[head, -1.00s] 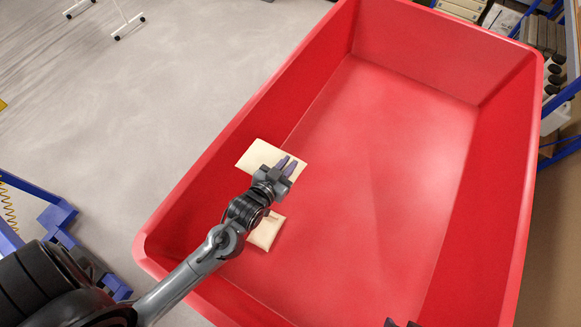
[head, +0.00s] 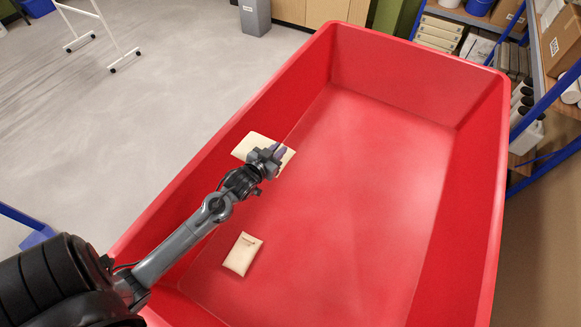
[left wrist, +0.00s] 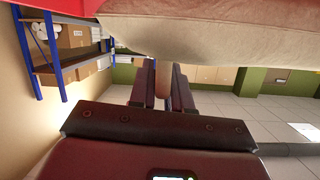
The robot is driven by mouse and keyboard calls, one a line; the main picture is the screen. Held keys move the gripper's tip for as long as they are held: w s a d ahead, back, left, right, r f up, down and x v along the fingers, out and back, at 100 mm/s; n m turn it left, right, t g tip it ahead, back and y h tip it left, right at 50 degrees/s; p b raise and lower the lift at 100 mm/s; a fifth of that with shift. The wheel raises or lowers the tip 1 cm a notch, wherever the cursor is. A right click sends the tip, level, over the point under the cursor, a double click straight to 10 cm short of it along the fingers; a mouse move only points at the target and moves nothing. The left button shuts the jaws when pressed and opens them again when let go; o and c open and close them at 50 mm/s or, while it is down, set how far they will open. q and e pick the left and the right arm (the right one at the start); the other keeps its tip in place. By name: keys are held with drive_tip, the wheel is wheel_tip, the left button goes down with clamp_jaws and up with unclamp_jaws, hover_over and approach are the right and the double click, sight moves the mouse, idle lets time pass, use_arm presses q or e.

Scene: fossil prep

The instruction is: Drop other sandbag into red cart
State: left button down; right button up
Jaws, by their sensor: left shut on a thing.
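The red cart (head: 474,190) is a large open bin that fills the middle of the head view. One cream sandbag (head: 242,254) lies on its floor near the front left. My left gripper (head: 278,152) is shut on the other cream sandbag (head: 252,141), by the cart's left wall, and partly hides it. The held sandbag (left wrist: 220,30) spans the top of the left wrist view, with the fingers (left wrist: 163,85) below it. Its exact height over the cart floor is unclear. My right gripper does not show.
A blue-framed shelf (head: 545,105) with boxes and bottles stands to the right of the cart. A grey bin (head: 255,17) and a white-legged stand (head: 98,35) are beyond on the floor. The cart's middle and right floor is clear.

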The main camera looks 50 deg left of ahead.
use_arm(q)
drive_tip(key=shift+w+a+r, duration=0.2)
drive_tip(key=shift+a+r, duration=0.05)
drive_tip(key=shift+a, duration=0.35)
drive_tip(key=shift+w+a+r, duration=0.2)
drive_tip(key=shift+a+r, duration=0.05)
drive_tip(key=shift+a, duration=0.35)
drive_tip(key=shift+a+f, duration=0.1)
drive_tip(key=shift+f, duration=0.35)
wheel_tip(320, 180, down, 45)
drive_tip(key=b, duration=2.2)
drive_tip(key=shift+b, duration=0.4)
drive_tip(key=shift+r, duration=0.1)
